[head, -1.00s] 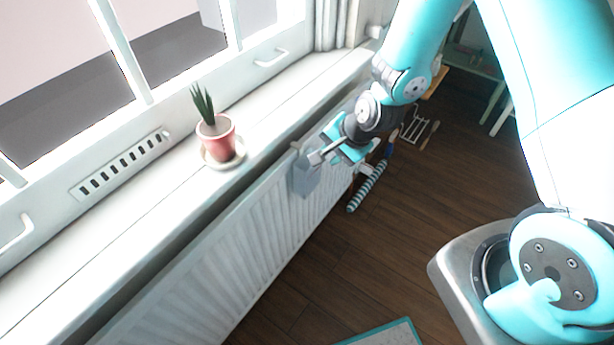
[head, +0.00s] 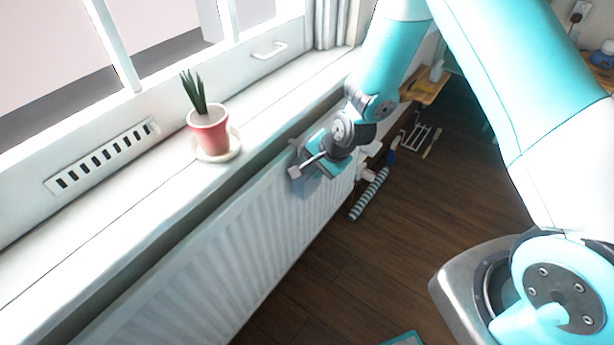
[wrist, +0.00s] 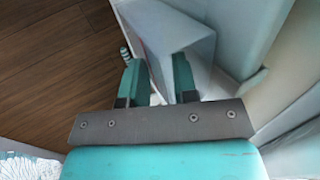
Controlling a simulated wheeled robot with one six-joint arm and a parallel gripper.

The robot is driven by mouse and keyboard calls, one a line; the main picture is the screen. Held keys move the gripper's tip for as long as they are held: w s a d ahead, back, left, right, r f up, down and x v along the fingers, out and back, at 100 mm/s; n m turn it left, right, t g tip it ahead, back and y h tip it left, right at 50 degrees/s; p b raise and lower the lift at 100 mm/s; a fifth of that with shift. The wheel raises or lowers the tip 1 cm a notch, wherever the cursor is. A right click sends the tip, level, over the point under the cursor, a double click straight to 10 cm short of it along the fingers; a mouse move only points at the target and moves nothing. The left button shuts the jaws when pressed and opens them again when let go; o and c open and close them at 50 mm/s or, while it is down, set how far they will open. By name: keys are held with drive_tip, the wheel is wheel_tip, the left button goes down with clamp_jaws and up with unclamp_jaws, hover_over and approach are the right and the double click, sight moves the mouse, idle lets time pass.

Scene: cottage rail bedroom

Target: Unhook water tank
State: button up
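I cannot tell whether the fingers touch the tank. The hook is hidden.
The white radiator (head: 215,250) runs under the windowsill (head: 120,215). A potted plant (head: 209,130) on a saucer stands on the sill. A striped roll (head: 368,195) and a wire rack (head: 415,140) lie on the dark wooden floor. The floor right of the radiator is mostly clear.

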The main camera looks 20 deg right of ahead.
drive_tip(key=shift+c, duration=0.3)
drive_tip(key=shift+w, duration=0.1)
clamp_jaws()
drive_tip(key=shift+r, duration=0.25)
drive_tip(key=shift+c, duration=2)
unclamp_jaws()
drive_tip(key=shift+w+r+p, duration=0.1)
drive_tip(key=shift+r+p, duration=1)
drive_tip(key=shift+r, duration=0.1)
clamp_jaws()
drive_tip(key=s+d, duration=0.4)
drive_tip(key=s, duration=0.2)
drive_tip(key=shift+f, duration=0.15)
